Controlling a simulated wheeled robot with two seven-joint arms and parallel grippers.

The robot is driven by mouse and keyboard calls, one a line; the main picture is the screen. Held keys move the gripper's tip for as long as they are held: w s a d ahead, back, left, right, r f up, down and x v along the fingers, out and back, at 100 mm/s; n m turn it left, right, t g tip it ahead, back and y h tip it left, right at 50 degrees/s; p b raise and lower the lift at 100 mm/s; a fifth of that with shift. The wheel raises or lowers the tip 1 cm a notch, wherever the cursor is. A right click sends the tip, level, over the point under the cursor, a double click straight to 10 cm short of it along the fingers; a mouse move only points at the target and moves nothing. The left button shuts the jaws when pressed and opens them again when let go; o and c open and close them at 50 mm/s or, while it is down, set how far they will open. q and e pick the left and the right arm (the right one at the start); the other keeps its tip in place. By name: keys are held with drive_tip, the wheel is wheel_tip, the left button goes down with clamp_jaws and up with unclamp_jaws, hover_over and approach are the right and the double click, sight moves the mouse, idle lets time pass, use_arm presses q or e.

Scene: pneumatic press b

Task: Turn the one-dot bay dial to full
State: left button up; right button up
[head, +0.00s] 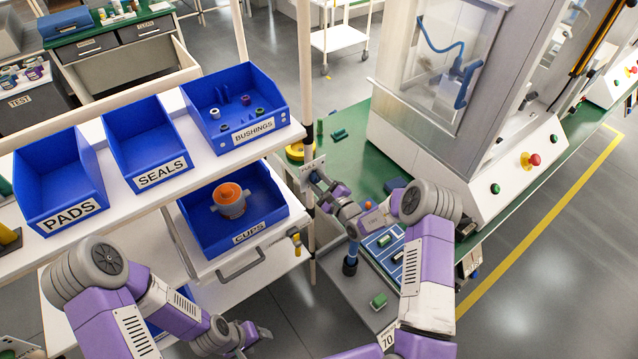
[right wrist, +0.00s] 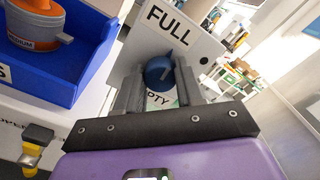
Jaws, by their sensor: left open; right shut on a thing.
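The dial plate (right wrist: 190,45) stands at the shelf corner and reads FULL at its upper part, with a partly covered word ending in "PTY" below. One dark dot shows near its right edge. My right gripper (right wrist: 159,88) is shut on the knob, one finger on each side. In the head view the plate (head: 311,166) is small, and my right gripper (head: 322,183) is at it. My left gripper (head: 258,334) is open and empty, low at the front.
Blue bins for pads (head: 62,190), seals (head: 150,145) and bushings (head: 235,105) sit on the upper shelf. A cups bin (head: 238,233) holds an orange-topped cup (head: 230,200) below. The press (head: 430,100) stands behind on a green bench; a blue tray (head: 383,243) lies near my right arm.

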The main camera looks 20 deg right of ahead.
drive_tip(key=shift+f+n+b, duration=0.1)
drive_tip(key=shift+n+b, duration=0.5)
drive_tip(key=shift+n, duration=0.9)
drive_tip(key=o, duration=1)
drive_tip(key=shift+o, duration=0.2)
drive_tip(key=v, duration=0.7)
drive_tip(key=shift+s, duration=0.25)
